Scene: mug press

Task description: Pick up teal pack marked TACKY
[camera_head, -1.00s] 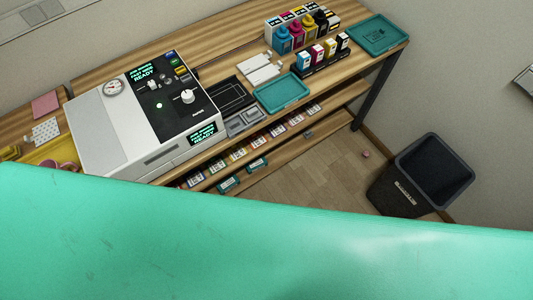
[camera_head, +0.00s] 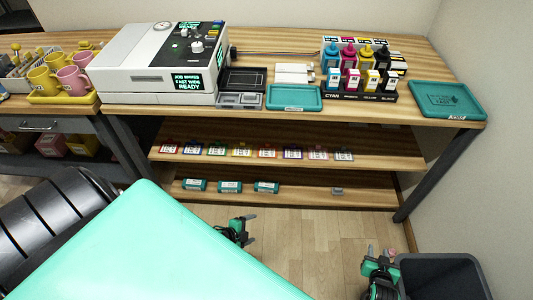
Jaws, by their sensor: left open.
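Three small teal packs lie in a row on the lowest shelf: a left one (camera_head: 195,185), a middle one (camera_head: 230,186) and a right one (camera_head: 266,187). Each has a pale label, but the print is too small to read, so I cannot tell which is marked TACKY. My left gripper (camera_head: 247,223) is open and empty, in front of the lowest shelf and below the middle and right packs in the picture. My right gripper (camera_head: 373,254) is further right, beside the bin, apart from the packs; its jaw state is unclear.
The middle shelf (camera_head: 385,152) carries several small coloured, labelled packs. A small grey item (camera_head: 337,191) lies right on the lowest shelf (camera_head: 370,196). The benchtop holds a white press (camera_head: 150,80), teal trays (camera_head: 295,98) and ink bottles. A dark bin (camera_head: 440,275) stands at lower right.

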